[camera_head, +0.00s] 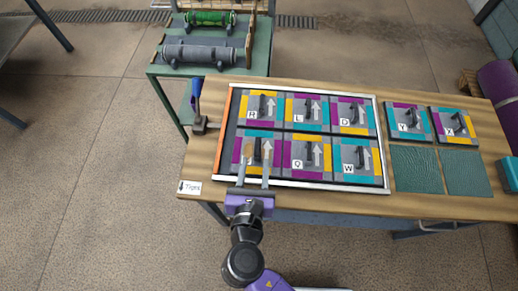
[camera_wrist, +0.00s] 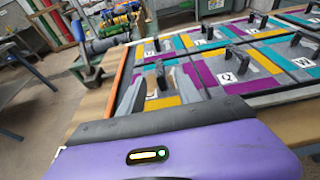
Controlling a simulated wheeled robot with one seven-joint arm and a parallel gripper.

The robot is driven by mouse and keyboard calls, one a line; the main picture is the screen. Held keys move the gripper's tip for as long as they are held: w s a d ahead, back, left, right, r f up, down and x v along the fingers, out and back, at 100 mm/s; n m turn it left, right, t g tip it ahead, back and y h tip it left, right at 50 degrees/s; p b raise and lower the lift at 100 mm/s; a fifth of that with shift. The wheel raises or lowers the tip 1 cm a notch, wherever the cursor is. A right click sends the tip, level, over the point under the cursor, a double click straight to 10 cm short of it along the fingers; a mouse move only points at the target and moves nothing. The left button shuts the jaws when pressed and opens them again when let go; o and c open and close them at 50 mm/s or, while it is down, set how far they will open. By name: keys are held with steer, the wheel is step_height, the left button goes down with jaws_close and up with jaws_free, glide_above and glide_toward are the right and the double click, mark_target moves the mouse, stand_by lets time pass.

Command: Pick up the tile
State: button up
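Grey square tiles with purple, yellow and teal edge patches, white arrows and black handles lie in a framed tray (camera_head: 384,160). The front-left tile (camera_head: 277,151) is under my gripper (camera_head: 257,146); its letter is covered in the head view. My gripper is open, its two fingers apart on either side of that tile's black handle. I cannot tell how far down they reach. The same tile (camera_wrist: 162,103) shows beyond the purple gripper body in the wrist view. The Q tile (camera_head: 311,154) is to its right, the R tile (camera_head: 245,108) behind it.
Tiles Y (camera_head: 402,111) and X (camera_head: 467,116) lie right of the tray, behind two teal textured squares (camera_head: 416,180). A green cart (camera_head: 175,71) with rollers stands behind left.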

mark_target(257, 151)
steer(key=x, duration=0.7)
steer(key=shift+w+f, duration=0.15)
steer(key=shift+w, duration=0.1)
jaws_close()
stand_by(1.2)
